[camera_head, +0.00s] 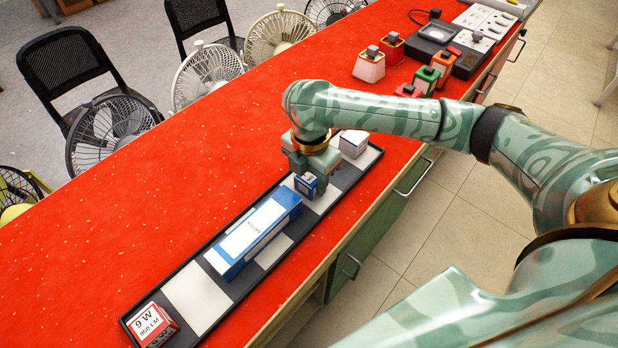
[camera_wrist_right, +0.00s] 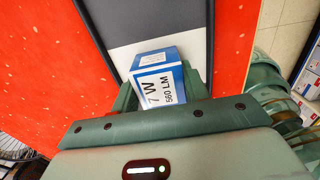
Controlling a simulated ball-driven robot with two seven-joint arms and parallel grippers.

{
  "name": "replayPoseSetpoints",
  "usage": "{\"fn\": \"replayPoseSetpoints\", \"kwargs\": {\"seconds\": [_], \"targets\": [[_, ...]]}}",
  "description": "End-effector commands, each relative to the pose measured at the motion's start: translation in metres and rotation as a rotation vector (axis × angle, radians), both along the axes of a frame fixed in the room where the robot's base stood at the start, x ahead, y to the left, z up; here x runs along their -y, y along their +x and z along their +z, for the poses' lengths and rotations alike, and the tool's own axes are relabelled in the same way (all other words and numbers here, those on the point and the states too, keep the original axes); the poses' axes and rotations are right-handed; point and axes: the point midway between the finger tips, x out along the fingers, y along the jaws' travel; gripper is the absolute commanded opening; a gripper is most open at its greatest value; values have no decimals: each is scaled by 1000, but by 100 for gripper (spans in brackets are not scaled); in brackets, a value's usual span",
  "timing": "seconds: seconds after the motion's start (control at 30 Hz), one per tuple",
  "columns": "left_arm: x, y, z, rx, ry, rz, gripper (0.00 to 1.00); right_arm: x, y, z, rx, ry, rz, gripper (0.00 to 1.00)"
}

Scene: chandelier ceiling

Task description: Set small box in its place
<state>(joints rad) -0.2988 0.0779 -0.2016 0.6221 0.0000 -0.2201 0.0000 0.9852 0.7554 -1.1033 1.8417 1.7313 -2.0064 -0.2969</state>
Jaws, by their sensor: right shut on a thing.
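The small box (camera_head: 306,184) is blue and white. In the right wrist view the small box (camera_wrist_right: 160,80) shows the print "7 W 560 LM" and sits between the fingers. My right gripper (camera_head: 313,172) is shut on it, over the long dark tray (camera_head: 139,307) with light and dark sections. I cannot tell whether the box touches the tray. In the tray lie a long blue and white box (camera_head: 254,234), a red and white box (camera_head: 152,325) at the near left end and a white box (camera_head: 353,143) at the far right end. My left gripper is not in view.
The red counter (camera_head: 110,235) is clear left of the tray. Several fans, such as a cream fan (camera_head: 278,37), and black chairs (camera_head: 73,65) stand beyond its left edge. Small coloured blocks (camera_head: 369,66) and a dark device (camera_head: 438,40) stand at the far right.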

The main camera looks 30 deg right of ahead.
Motion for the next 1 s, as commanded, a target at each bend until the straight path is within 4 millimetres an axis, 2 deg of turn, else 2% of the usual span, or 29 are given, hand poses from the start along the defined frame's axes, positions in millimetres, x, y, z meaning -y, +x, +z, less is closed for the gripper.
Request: {"fn": "replayPoseSetpoints", "kwargs": {"seconds": [0.2,0.23,0.3,0.63,0.77,1.0], "targets": [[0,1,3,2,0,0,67,0,0,-1,0,0,-2,22],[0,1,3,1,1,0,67,0,0,-1,0,0,-2,50],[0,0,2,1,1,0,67,0,0,-1,0,0,-1,67],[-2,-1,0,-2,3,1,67,0,0,2,2,1,1,67],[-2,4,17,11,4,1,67,0,0,27,6,-1,0,67],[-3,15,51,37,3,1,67,0,0,88,8,-1,-1,67]]}}
